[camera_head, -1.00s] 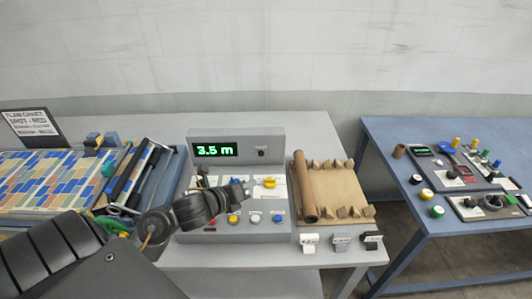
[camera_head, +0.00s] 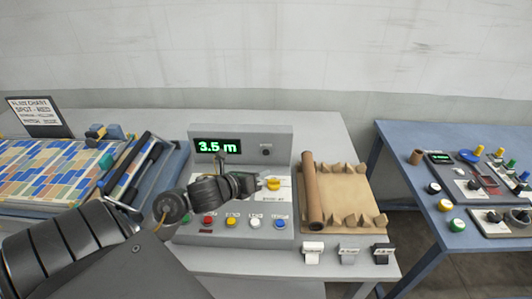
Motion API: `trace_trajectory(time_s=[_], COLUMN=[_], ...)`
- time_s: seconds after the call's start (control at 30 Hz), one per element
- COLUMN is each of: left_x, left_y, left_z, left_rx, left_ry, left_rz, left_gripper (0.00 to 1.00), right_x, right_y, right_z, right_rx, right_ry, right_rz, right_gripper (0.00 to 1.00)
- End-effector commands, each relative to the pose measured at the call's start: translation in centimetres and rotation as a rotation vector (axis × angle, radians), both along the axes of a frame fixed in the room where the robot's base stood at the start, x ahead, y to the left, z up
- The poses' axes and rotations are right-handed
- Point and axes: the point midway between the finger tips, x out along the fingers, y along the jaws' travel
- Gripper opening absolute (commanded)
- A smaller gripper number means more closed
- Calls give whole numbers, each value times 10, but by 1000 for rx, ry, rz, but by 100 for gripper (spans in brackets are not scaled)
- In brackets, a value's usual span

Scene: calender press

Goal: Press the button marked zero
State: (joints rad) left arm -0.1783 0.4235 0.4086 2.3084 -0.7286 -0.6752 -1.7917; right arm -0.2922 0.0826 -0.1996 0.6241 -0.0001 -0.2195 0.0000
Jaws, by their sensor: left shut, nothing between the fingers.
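A grey console (camera_head: 284,150) stands on the table, with a green display (camera_head: 216,146) reading "3.5 m". My left arm hides part of the panel. My right gripper is out of view.
A brown roll (camera_head: 313,192) and a brown sheet with notched pieces lie right of the console. White, grey and black tabs (camera_head: 349,254) hang at the table's front. A tile-patterned board (camera_head: 50,180) is left. A blue table (camera_head: 400,150) with other controls stands right.

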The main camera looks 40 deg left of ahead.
Motion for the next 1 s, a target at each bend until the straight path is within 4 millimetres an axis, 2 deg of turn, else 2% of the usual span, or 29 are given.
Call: trace_trajectory(time_s=[0.23,0.4,0.6,1.0], left_x=[28,41,49,49], left_y=[20,30,35,36], left_z=[1,-1,0,0], left_rx=[0,2,0,0], left_ry=[0,0,0,0], left_rz=[0,-2,-2,-1], left_gripper=[0,0,0,0], right_x=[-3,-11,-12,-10], right_y=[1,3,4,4], right_z=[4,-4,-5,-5], right_rx=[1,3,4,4], right_ry=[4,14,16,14], right_rz=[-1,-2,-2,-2], right_gripper=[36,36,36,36])
